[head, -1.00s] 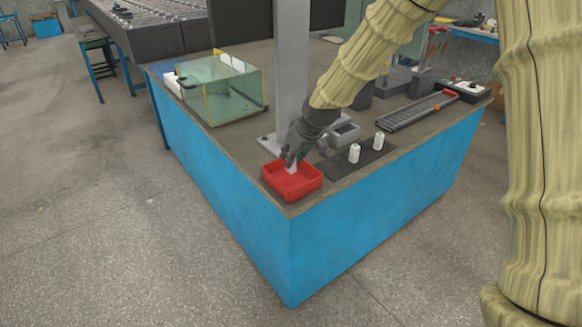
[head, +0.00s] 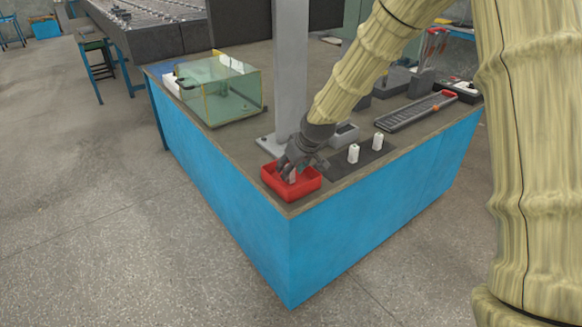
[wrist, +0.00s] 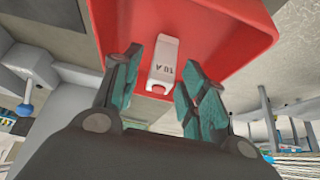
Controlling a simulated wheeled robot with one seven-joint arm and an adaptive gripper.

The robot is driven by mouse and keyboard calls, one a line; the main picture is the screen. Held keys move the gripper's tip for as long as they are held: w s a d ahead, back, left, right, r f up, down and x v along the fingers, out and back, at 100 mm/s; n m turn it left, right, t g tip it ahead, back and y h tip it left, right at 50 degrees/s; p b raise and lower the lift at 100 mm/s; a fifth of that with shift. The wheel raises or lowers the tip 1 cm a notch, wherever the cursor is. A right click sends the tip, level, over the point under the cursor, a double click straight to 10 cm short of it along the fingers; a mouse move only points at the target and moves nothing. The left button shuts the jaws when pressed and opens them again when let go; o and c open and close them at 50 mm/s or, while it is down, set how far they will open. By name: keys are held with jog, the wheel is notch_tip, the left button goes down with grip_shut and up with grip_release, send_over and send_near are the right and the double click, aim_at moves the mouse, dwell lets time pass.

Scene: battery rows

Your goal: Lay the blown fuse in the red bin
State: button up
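The red bin (head: 290,190) stands at the near corner of the blue-sided bench, and its red inside fills the top of the wrist view (wrist: 235,25). A white fuse (wrist: 164,58) with dark lettering and a red end lies in the bin. My gripper (wrist: 163,62) is open, with a teal-padded finger on either side of the fuse. Gaps show between the fuse and both fingers. In the head view my gripper (head: 296,170) is spread low over the bin and hides most of the fuse.
Two white fuses (head: 353,153) (head: 378,141) stand on a dark mat (head: 345,168) right of the bin. A grey box (head: 345,133) and a grey post (head: 291,70) are close behind. A glass case (head: 222,90) is at left and a long tray (head: 416,111) at right.

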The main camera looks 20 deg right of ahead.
jog(key=shift+r, duration=0.4)
jog(key=v, duration=1.1)
jog(key=shift+s+r+p, duration=0.15)
jog(key=shift+s+p, duration=0.05)
jog(key=shift+p, duration=0.15)
